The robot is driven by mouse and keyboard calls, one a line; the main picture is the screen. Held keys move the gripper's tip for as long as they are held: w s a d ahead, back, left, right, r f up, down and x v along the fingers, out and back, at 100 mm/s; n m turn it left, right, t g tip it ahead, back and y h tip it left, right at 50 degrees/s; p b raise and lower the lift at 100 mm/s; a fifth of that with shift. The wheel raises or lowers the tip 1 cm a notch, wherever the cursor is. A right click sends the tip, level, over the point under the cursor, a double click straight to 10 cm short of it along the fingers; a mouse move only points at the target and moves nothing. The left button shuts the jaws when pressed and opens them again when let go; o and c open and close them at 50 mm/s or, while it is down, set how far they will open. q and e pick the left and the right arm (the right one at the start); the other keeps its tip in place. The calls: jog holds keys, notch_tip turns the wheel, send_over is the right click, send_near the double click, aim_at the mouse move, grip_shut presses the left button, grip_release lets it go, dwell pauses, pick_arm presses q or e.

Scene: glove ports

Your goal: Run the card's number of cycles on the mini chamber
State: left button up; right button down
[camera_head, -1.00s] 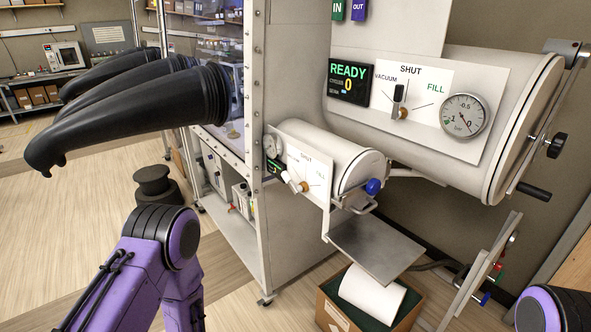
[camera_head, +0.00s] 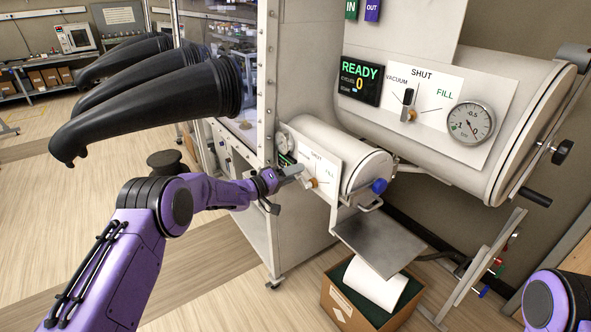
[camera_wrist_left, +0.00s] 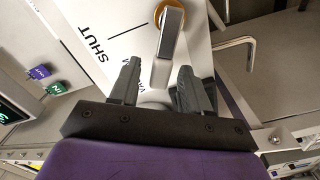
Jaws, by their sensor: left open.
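The mini chamber (camera_head: 352,165) is the small white cylinder below the large one. Its white valve panel (camera_head: 328,168) shows SHUT and FILL, and its orange-based valve (camera_head: 312,183) is partly covered by my left gripper (camera_head: 291,173). In the left wrist view, the grey valve lever (camera_wrist_left: 167,48) has its near end between the fingers of my open left gripper (camera_wrist_left: 160,78); I cannot tell whether they touch it. The mini chamber's gauge (camera_head: 284,142) is too small to read, and its display is mostly hidden. My right gripper is out of view. I see no readable card.
The large chamber (camera_head: 535,100) above has a READY 0 display (camera_head: 360,81), its own lever (camera_head: 408,100) and a gauge (camera_head: 470,123). Black gloves (camera_head: 150,105) stick out at left. A metal shelf (camera_head: 380,242) and a cardboard box (camera_head: 345,312) are below.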

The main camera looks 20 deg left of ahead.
pick_arm(q)
jog(key=shift+w+d, duration=0.3)
jog(key=shift+w, duration=0.05)
grip_shut()
